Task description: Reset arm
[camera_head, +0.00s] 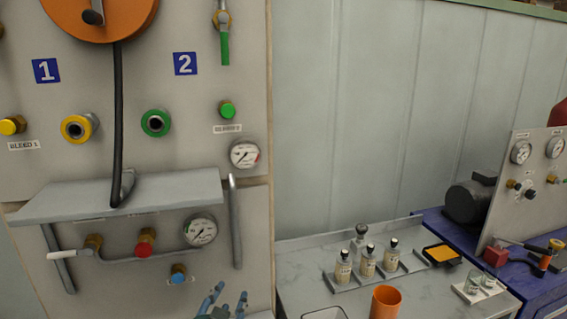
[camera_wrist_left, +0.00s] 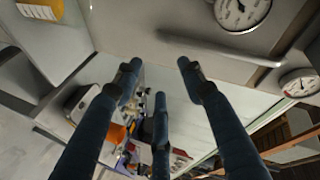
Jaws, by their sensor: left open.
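My left gripper (camera_head: 227,306) shows at the bottom edge of the head view, in front of the lower part of the grey panel. Only its blue fingertips are in the picture. They are spread apart and hold nothing. In the left wrist view the left gripper (camera_wrist_left: 158,88) shows its blue fingers apart with empty space between them. My right gripper is in neither view.
The grey panel (camera_head: 190,95) carries valves, a round gauge (camera_head: 245,154), a shelf (camera_head: 120,195) and a vertical handle (camera_head: 235,222). To the right, a grey bench holds several small bottles (camera_head: 367,262) and an orange cup (camera_head: 385,302). A blue bench (camera_head: 535,285) stands beyond.

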